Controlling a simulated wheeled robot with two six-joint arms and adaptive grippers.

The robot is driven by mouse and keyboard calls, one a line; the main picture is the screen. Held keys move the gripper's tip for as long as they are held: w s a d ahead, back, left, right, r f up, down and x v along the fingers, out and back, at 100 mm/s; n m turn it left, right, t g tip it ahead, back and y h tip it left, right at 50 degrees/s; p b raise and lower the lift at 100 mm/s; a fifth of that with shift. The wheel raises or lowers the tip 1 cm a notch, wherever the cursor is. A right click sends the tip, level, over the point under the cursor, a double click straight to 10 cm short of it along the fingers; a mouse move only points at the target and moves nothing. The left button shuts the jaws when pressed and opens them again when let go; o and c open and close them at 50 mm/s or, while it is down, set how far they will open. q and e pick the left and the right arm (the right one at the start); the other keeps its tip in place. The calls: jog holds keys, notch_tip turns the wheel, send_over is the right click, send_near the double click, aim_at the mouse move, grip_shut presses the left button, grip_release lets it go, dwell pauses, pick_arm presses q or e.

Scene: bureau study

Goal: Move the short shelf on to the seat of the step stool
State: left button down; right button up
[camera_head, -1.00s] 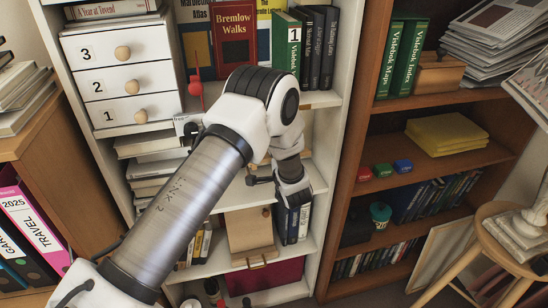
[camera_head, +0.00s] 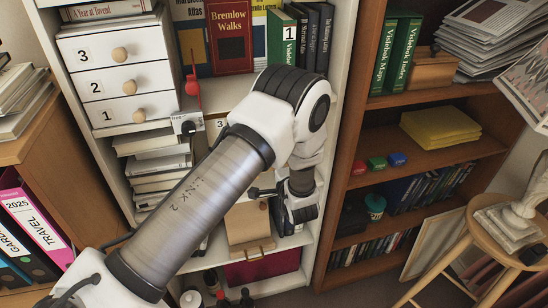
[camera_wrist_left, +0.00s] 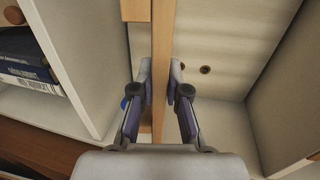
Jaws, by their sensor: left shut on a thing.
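My left gripper (camera_wrist_left: 160,95) is shut on a narrow light-wood strip (camera_wrist_left: 160,45), seen edge-on between its two fingers; it looks like the edge of the short shelf. In the head view my left gripper (camera_head: 302,212) is low in front of the white bookcase, and the held piece is not clearly visible there. A round-seated wooden stool (camera_head: 482,232) stands at the right edge with a pale sculpted foot on its seat; I cannot tell if it is the step stool. My right gripper is not in view.
The white bookcase (camera_head: 345,60) holds books, a numbered drawer unit (camera_head: 120,82) and a light-wood panel (camera_head: 245,222). A brown bookcase (camera_head: 365,120) stands beside it. An orange-brown cabinet (camera_head: 40,150) stands at left. In the wrist view, pale shelf walls (camera_wrist_left: 285,90) flank the gripper.

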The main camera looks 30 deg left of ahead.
pick_arm(q)
jog(key=f+p+v, duration=0.2)
jog(key=p+v, duration=0.1)
jog(key=v, duration=0.6)
jog(key=shift+s, duration=0.25)
jog(key=shift+d, duration=0.15)
